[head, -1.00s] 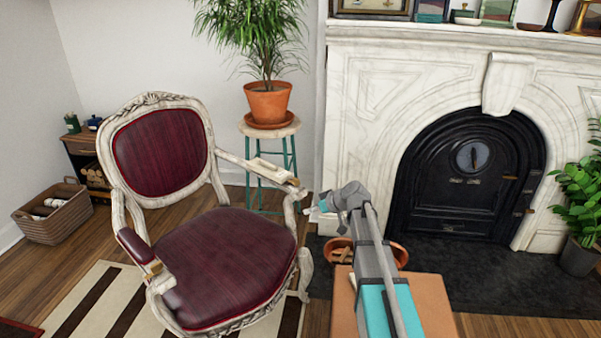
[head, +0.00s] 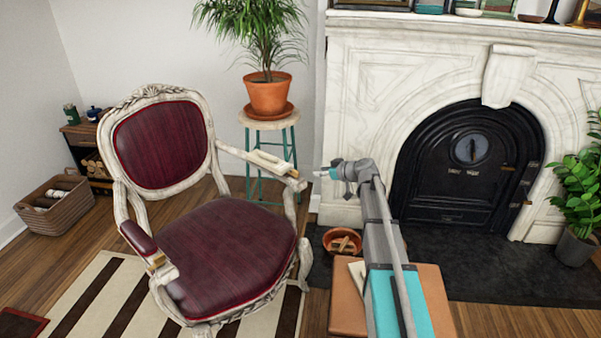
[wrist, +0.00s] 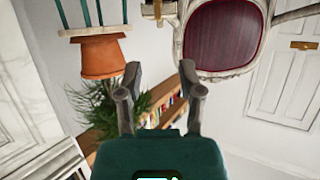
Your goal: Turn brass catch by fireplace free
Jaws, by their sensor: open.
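The black arched fireplace door (head: 455,190) is in the head view at the right, set in a white marble surround (head: 375,120). A small brass-coloured piece (head: 507,169) lies near the door's right side, possibly the catch; it is too small to tell how it is turned. My gripper (head: 322,173) is left of the fireplace and apart from it, pointing left. In the wrist view my gripper (wrist: 157,80) has its two fingers apart with nothing between them. No catch shows in the wrist view, which looks upside down toward the plant and chair.
A dark red armchair (head: 225,250) stands left of my arm. A potted plant (head: 268,92) stands on a stool behind. A tan ottoman (head: 432,290) sits under my arm, beside a terracotta bowl (head: 342,241). Another plant (head: 577,205) stands right of the fireplace.

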